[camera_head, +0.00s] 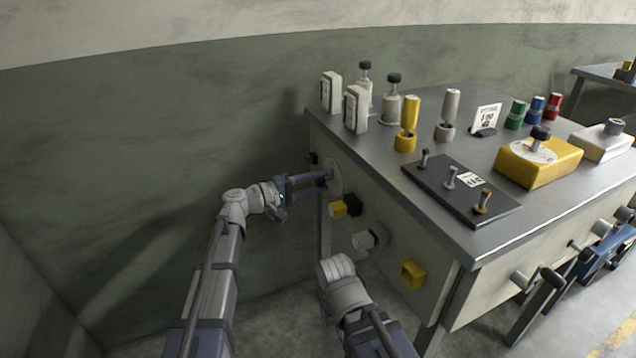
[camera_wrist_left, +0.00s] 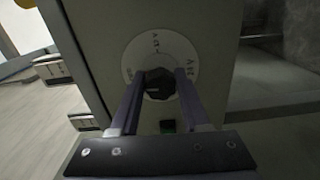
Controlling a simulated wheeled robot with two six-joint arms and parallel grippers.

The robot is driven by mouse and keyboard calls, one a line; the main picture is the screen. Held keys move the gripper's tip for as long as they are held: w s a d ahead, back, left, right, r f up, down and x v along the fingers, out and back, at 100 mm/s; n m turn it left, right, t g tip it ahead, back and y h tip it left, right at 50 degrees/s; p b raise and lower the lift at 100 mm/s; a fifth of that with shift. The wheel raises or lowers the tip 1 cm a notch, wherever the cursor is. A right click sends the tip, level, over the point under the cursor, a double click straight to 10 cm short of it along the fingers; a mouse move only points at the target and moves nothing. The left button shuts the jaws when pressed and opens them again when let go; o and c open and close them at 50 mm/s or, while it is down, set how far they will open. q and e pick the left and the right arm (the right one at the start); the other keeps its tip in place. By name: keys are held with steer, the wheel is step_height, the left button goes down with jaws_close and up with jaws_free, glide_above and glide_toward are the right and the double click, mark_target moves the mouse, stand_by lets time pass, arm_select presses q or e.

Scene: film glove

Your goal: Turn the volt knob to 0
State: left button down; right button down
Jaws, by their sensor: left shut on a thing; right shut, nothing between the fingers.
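A black knob (camera_wrist_left: 159,84) sits at the centre of a round white dial plate (camera_wrist_left: 140,52) on the desk's side panel. My left gripper (camera_wrist_left: 159,96) is shut on this knob, one finger on each side. In the head view, my left gripper (camera_head: 326,180) reaches the dial plate (camera_head: 335,176) from the left and hides most of the knob. My right arm shows low in the middle of the head view, but its fingers are not visible.
Below the knob, the panel carries a yellow-and-black block (camera_head: 346,205), a pale round fitting (camera_head: 370,240) and a yellow square socket (camera_head: 412,274). The metal desktop (camera_head: 380,152) holds levers, a switch plate (camera_head: 460,191) and a yellow box (camera_head: 540,168). Left of the desk is open floor.

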arm_select(q)
steer(key=shift+n, duration=0.4)
steer(key=shift+c, duration=1.9)
jaws_free()
steer(key=v, duration=0.8)
steer(key=shift+d, duration=0.1)
